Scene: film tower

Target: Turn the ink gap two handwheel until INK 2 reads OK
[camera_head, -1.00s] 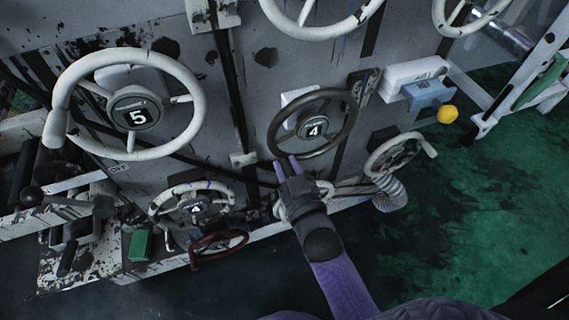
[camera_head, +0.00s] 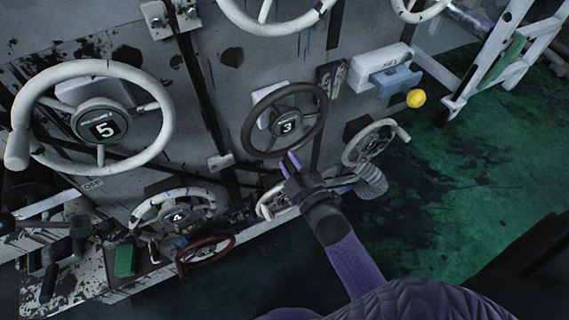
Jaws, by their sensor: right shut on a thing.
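A dark handwheel (camera_head: 288,124) is mounted on the grey machine panel near the middle of the head view. Its hub shows the number 3; the smaller lettering is too small to read, so I cannot tell whether it is ink gap two. My right gripper (camera_head: 290,162) reaches up from below, and its purple fingers are shut on the lower rim of this wheel. The fingers hide a small part of the rim. No INK 2 readout is legible. My left gripper is not in view.
A large white handwheel marked 5 (camera_head: 101,124) is at left. A smaller wheel marked 4 (camera_head: 180,216) and a dark red wheel (camera_head: 205,250) sit lower. A white crank wheel (camera_head: 370,142) and a yellow knob (camera_head: 416,98) are at right. Green floor (camera_head: 440,190) is open beyond.

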